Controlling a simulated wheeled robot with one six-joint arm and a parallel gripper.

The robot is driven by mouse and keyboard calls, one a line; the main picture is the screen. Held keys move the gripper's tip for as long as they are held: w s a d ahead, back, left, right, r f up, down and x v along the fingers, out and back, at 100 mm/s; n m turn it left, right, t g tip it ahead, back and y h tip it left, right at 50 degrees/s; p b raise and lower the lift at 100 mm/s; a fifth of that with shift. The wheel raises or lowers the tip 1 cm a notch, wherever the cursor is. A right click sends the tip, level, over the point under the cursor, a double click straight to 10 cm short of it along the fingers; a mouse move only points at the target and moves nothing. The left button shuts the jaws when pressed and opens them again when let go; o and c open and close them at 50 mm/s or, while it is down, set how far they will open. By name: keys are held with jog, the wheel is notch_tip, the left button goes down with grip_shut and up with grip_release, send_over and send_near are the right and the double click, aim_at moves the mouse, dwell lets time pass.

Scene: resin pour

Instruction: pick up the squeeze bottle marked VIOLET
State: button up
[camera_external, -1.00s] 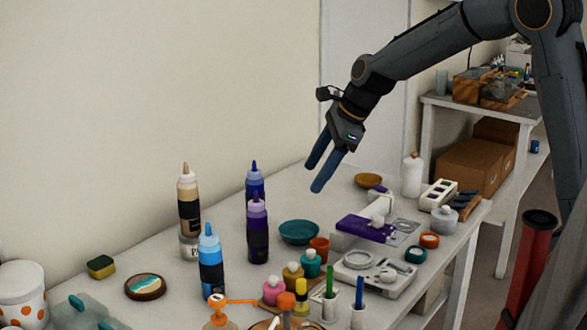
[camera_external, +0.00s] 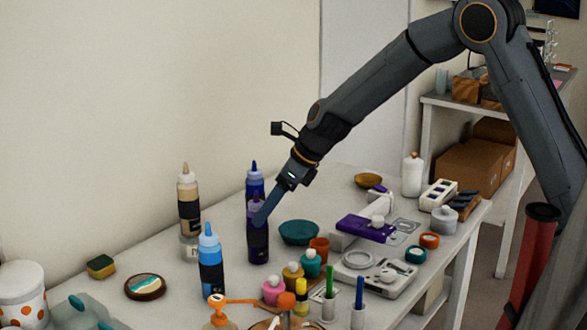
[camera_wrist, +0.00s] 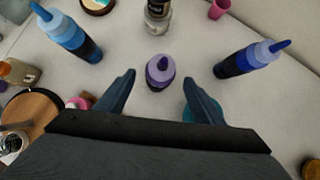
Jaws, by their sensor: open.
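The violet squeeze bottle (camera_external: 257,243) stands upright on the table, with a purple top and a dark band around its body. Its marking is not readable. My gripper (camera_external: 262,216) is open at the bottle's upper part, and a finger covers some of its shoulder in the external view. In the wrist view the bottle (camera_wrist: 160,74) stands between the two spread fingertips of my gripper (camera_wrist: 159,78), with a gap showing on each side.
A dark blue bottle (camera_external: 254,184) stands close behind, a light blue bottle (camera_external: 211,264) at front left, and a cream bottle (camera_external: 189,208) at back left. A teal bowl (camera_external: 299,232) and small paint pots lie to the right.

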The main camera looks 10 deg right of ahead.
jog(key=x, duration=0.4)
jog(key=shift+a+f+p, duration=0.25)
jog(key=shift+a+p, duration=0.1)
jog(key=shift+p, duration=0.05)
jog(key=shift+r, duration=0.1)
jog(key=c, duration=1.3)
